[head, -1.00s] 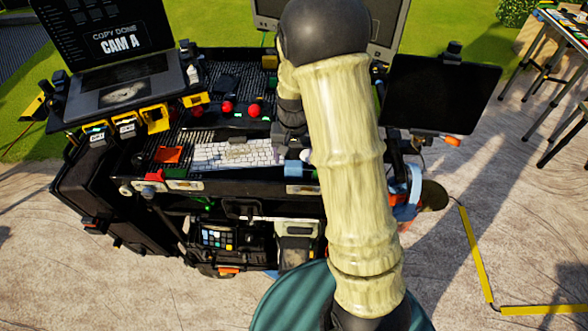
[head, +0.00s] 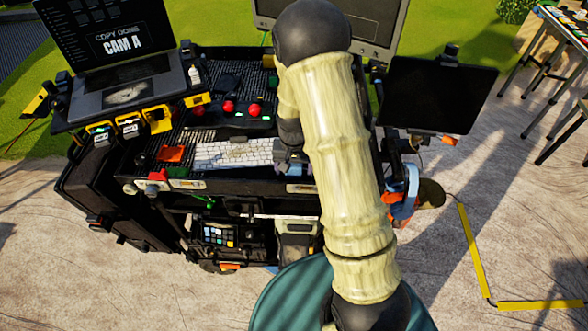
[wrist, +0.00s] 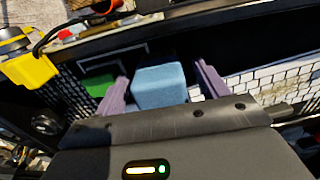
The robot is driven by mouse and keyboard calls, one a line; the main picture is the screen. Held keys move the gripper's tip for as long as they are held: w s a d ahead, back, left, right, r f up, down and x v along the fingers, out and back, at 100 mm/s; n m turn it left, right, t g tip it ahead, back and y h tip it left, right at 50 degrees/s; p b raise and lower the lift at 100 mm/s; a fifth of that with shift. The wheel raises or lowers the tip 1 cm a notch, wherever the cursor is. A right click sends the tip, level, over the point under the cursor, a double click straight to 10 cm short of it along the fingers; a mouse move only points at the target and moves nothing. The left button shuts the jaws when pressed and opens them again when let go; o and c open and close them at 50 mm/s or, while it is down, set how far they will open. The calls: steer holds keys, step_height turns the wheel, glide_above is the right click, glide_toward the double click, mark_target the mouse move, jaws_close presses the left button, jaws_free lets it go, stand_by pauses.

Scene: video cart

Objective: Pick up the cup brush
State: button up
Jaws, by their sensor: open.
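A light blue block (wrist: 160,87) with a matte, foam-like face lies between my fingers in the wrist view; it may be the cup brush, but no handle or bristles show, so I cannot tell. My gripper (wrist: 161,72) is open, with one purple finger on each side of the block. Whether the fingers touch it is unclear. In the head view my gripper is mostly hidden behind my arm, near the right end of the white keyboard (head: 235,153). I cannot make out a cup brush in the head view.
The keyboard lies on the cart's black perforated shelf. A laptop (head: 118,85) stands at the left and a dark monitor (head: 440,95) at the right. Red-knobbed controls (head: 230,108) sit behind the keyboard. In the wrist view a green patch (wrist: 99,85) lies left of the block.

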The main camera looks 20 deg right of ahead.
stand_by(0.3)
steer(key=c, duration=1.1)
step_height(320, 180, up, 10)
steer(key=b, duration=0.2)
steer(key=shift+b, duration=0.3)
